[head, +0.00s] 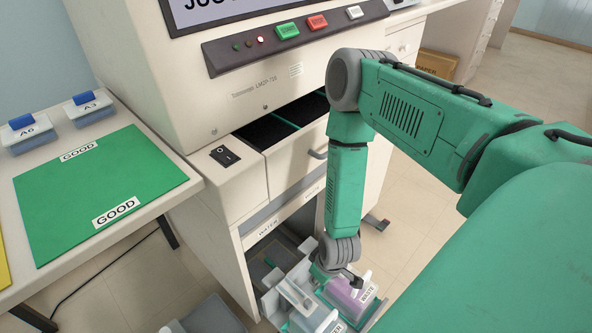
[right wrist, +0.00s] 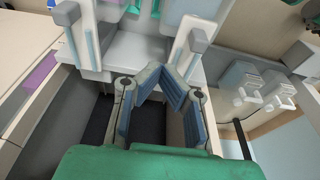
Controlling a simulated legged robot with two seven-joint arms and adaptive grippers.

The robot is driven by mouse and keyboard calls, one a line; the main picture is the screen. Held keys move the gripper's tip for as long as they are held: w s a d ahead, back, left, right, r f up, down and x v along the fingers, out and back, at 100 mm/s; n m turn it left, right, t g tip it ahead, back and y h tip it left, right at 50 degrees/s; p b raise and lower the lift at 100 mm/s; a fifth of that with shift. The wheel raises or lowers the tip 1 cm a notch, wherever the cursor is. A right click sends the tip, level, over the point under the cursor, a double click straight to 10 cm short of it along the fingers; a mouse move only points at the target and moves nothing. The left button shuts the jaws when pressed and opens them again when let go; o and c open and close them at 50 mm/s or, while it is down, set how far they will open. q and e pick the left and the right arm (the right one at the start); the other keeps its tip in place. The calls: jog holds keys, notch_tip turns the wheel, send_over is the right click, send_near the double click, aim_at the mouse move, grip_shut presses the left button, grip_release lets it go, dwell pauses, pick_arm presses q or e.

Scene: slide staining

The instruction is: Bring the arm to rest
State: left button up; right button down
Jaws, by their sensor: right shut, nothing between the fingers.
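My right arm (head: 345,190) is green and comes in from the right, bent down in front of the machine. Its gripper (head: 345,280) hangs low beside a group of clear containers, and its fingers are partly hidden in the head view. In the right wrist view my right gripper (right wrist: 162,78) is shut with its blue-padded fingers angled together. It is empty. My left gripper is not in view.
The containers (head: 318,315), one with purple contents (head: 347,291), stand close to the gripper. The cream machine (head: 255,85) has an open drawer (head: 290,125). A table at left holds a green mat (head: 100,190) and two blue-topped boxes (head: 88,107).

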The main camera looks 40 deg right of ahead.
jog(key=shift+r, duration=0.25)
dwell(0.3)
jog(key=s+a+r+p, duration=0.2)
jog(key=s+r, duration=0.3)
jog(key=r, duration=0.3)
jog(key=s+a+r+g+p, duration=0.1)
jog(key=s+a+r+p, duration=0.2)
jog(key=s+r, duration=0.3)
notch_tip(320, 180, up, 3)
jog(key=shift+s+a+f+g, duration=0.15)
jog(key=shift+s+a+g, duration=0.1)
jog(key=shift+g, duration=0.05)
